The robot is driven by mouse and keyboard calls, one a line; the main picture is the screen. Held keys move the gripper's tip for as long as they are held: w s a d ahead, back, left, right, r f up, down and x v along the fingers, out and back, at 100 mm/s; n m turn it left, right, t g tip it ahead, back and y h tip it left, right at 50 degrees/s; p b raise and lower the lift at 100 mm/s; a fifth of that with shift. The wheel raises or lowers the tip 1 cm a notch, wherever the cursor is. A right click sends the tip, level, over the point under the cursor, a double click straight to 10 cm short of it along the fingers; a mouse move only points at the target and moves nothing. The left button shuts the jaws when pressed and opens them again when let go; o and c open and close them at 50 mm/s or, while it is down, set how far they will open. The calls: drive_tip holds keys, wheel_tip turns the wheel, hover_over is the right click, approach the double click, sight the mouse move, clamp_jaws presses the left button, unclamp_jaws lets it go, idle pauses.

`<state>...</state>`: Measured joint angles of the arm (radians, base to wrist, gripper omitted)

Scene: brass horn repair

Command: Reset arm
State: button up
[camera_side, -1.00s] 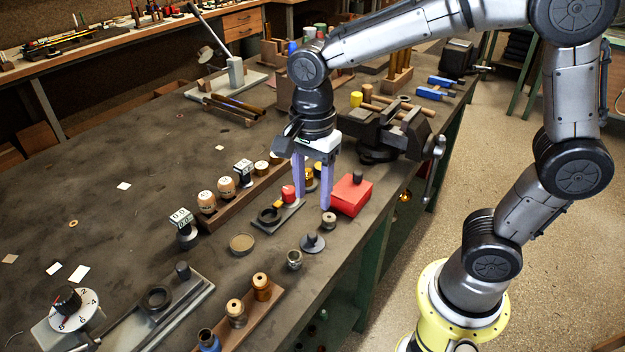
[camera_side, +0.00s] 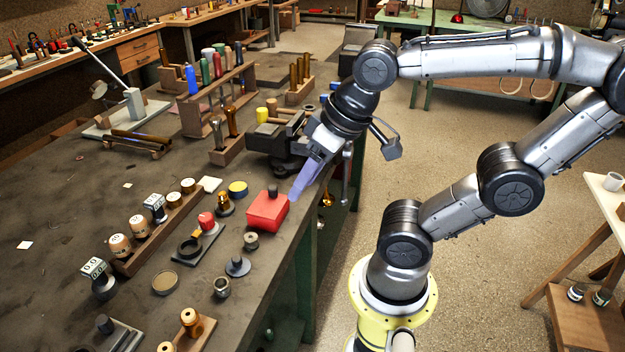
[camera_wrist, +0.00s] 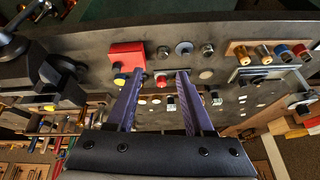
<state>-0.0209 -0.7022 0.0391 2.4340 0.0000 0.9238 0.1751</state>
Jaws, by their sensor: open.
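My gripper (camera_side: 300,192) is above the bench's front edge in the side view, tilted, with its purple fingers pointing down and left. The fingertips are close to the right side of a red box with a black knob (camera_side: 267,211). I cannot tell whether they touch it. In the wrist view my gripper (camera_wrist: 159,72) is open, its two purple fingers apart with nothing held between them. The red box also shows in the wrist view (camera_wrist: 127,55), near the left fingertip.
A small plate with a ring and red knob (camera_side: 198,243), a wooden rack of knobs (camera_side: 160,232) and several small round parts lie on the bench (camera_side: 60,220).

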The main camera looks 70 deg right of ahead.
drive_tip(key=shift+s+d+f+n, duration=0.2)
drive_tip(key=shift+s+n, duration=0.35)
drive_tip(key=shift+n, duration=0.35)
